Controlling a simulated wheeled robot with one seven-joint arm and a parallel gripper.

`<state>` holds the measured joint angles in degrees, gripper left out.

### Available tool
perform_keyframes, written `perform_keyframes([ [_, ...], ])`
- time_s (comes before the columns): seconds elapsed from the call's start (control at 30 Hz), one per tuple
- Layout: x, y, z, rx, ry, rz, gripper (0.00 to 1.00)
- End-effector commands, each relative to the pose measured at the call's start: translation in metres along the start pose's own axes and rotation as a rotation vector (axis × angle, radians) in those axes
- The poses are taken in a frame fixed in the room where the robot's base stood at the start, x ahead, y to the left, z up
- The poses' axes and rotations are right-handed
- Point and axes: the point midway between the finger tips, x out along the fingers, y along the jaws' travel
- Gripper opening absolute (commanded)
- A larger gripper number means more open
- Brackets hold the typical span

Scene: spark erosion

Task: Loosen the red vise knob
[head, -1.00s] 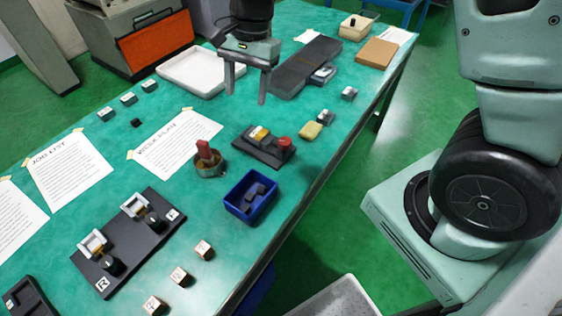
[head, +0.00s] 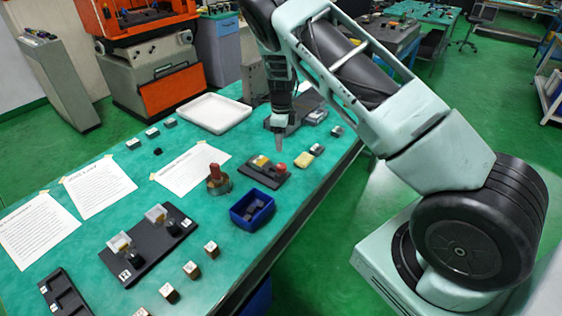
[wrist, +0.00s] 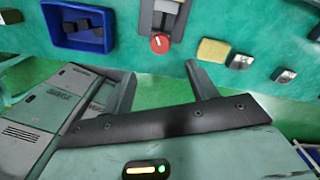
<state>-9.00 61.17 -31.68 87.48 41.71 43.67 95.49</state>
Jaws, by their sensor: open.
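The red vise knob (head: 281,168) sits at the right end of a small dark vise (head: 256,175), which holds a yellowish block. The knob also shows in the wrist view (wrist: 159,43), at the near end of the vise (wrist: 165,12). My gripper (head: 277,146) points down above the table, close behind the knob in the head view. In the wrist view my gripper (wrist: 159,78) has its two fingers spread, with nothing between them. The knob appears beyond the fingertips, roughly centred between them, and apart from them. The head view shows the fingers nearly edge-on.
A blue bin (head: 252,207) with dark pieces stands next to the vise. A yellow block (head: 303,160) and small grey-topped blocks lie on its other side. A round holder with a red-brown upright piece (head: 217,180) stands to the left. The table edge runs close by.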

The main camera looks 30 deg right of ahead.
Motion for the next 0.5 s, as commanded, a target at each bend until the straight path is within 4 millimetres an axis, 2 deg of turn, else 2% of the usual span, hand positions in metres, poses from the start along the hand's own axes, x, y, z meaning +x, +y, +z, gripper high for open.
perform_keyframes([
  [0.3,0.064,0.0,-0.001,-0.002,0.002,0.002,0.58],
  [0.5,0.095,0.0,0.0,-0.003,0.0,0.001,0.58],
])
